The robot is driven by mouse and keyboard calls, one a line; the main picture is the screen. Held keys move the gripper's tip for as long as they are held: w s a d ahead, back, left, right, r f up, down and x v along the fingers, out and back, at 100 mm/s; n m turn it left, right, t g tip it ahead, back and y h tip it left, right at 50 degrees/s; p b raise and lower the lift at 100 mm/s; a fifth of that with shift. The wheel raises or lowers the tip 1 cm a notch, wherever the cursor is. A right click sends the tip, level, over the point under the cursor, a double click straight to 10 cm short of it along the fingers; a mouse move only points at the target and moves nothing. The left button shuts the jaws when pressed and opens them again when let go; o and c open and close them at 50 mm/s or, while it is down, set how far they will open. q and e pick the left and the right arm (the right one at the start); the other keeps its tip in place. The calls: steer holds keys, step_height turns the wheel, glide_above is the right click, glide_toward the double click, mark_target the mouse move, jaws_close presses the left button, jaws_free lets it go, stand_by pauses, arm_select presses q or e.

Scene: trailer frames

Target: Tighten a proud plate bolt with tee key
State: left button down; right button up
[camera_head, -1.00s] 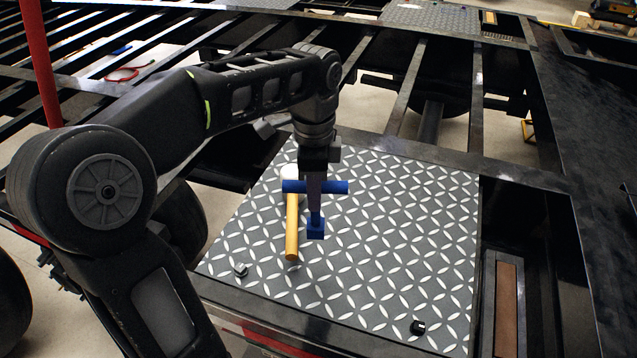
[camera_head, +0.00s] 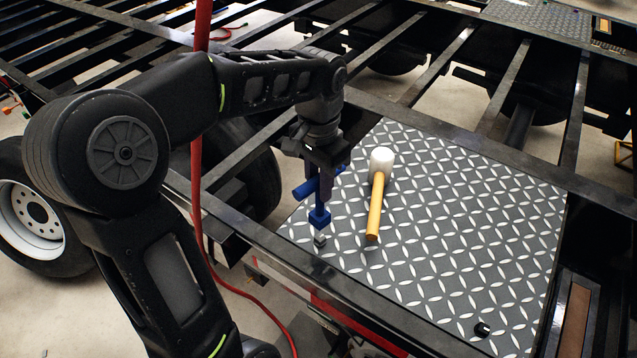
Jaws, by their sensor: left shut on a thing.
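My left gripper (camera_head: 321,180) is shut on the crossbar of the blue tee key (camera_head: 319,215). The key hangs socket down at the near left corner of the tread plate (camera_head: 450,235). A silver bolt (camera_head: 320,240) stands up from the plate just below the socket in the picture. A small gap seems to show between them, but I cannot tell how far apart or how well lined up they are. A dark bolt (camera_head: 482,330) sits at the near right corner of the plate. My right gripper is not in view.
A mallet with a white head (camera_head: 382,161) and yellow handle (camera_head: 375,208) lies on the plate, right of the key. Black frame rails (camera_head: 400,300) edge the plate. The plate's middle right is clear.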

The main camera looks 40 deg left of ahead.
mark_target(320, 206)
arm_select(q)
steer(key=shift+f+b, duration=2.7)
steer(key=shift+f, duration=0.95)
steer(key=shift+r+m+p, duration=0.25)
steer(key=shift+m+p, duration=0.2)
steer(key=shift+m, duration=0.55)
steer(key=m, duration=0.3)
steer(key=shift+m+p, duration=0.3)
steer(key=shift+p, duration=0.1)
steer(key=m+p, duration=0.1)
steer(key=m, duration=0.2)
steer(key=shift+w, duration=0.1)
steer(key=m+p, duration=0.1)
steer(key=m, duration=0.4)
steer(key=shift+m, duration=0.3)
steer(key=m+p, duration=0.1)
steer(key=m, duration=0.3)
steer(key=shift+f, duration=0.15)
